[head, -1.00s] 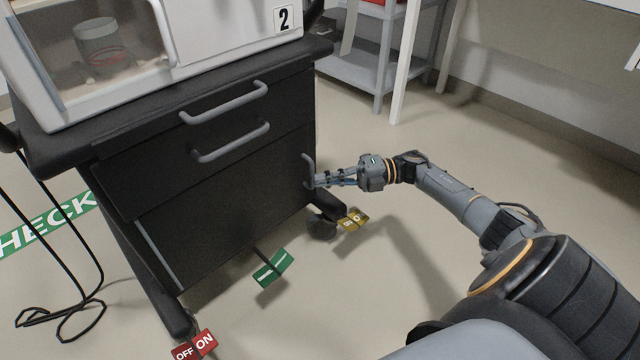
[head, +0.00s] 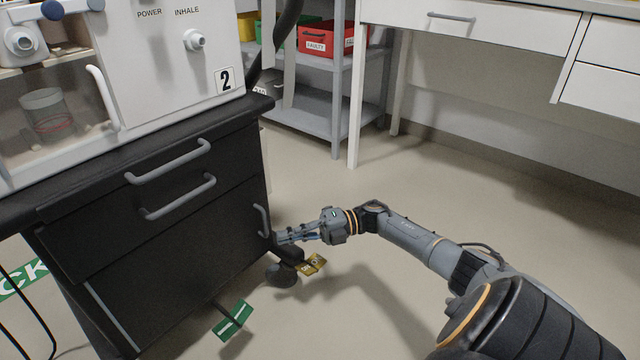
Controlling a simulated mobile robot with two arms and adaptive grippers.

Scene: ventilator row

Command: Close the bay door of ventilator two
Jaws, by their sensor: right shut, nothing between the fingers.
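Ventilator two (head: 150,60) is a white unit marked 2 on a black cart. The bay door (head: 185,270) is the black lower front panel of the cart, below two grey bar handles. It looks flush or nearly flush with the front; I cannot tell whether a small gap is left. Its grey upright handle (head: 262,220) is at the panel's right edge. My right gripper (head: 277,238) is shut and empty, its fingertips beside the lower end of this handle; I cannot tell whether they touch. My left gripper is not in view.
A grey shelf (head: 325,105) with red bins (head: 322,40) and a white desk (head: 470,25) stand behind. The floor to the right is clear.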

